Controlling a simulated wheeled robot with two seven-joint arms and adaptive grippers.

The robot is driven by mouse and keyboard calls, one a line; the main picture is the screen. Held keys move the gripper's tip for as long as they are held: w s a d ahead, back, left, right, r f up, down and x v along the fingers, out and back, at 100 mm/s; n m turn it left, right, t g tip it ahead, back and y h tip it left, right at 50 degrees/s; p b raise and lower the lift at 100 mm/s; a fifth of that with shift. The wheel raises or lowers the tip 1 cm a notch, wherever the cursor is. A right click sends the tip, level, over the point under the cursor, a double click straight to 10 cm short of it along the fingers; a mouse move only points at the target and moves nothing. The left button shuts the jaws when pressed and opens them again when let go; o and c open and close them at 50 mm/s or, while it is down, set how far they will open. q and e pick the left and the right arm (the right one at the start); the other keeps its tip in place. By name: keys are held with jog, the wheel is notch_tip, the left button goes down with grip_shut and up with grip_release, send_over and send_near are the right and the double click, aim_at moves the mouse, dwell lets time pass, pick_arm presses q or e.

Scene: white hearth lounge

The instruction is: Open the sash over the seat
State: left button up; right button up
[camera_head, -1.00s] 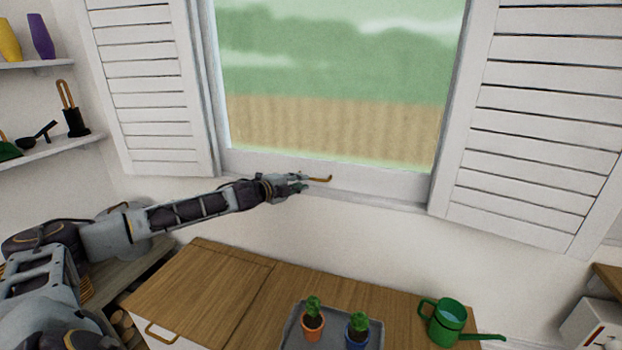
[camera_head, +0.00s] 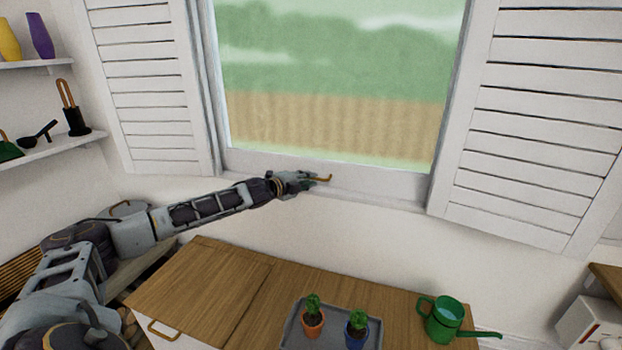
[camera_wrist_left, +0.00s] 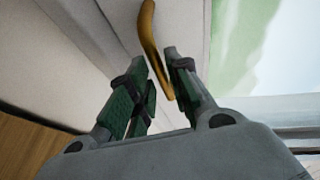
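The window sash (camera_head: 300,165) fills the upper middle of the head view, its white bottom rail resting at the sill. A small brass handle (camera_head: 326,178) sticks out from this rail. It also shows in the left wrist view as a curved bar (camera_wrist_left: 150,40). My left gripper (camera_head: 314,181) is at the handle. In the left wrist view my left gripper's fingertips (camera_wrist_left: 160,75) stand on both sides of the bar's end, partly closed, with a narrow gap seen on its left. The bar lies nearer the right finger. My right gripper is out of view.
Below the window is the wooden-topped seat (camera_head: 255,300). On it are a grey tray (camera_head: 292,325) with two potted plants and a green watering can (camera_head: 443,320). White louvred shutters flank the window (camera_head: 150,90). Shelves (camera_head: 55,147) hang at left.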

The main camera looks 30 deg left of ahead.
pick_arm(q)
jog(key=shift+x, duration=1.05)
grip_shut()
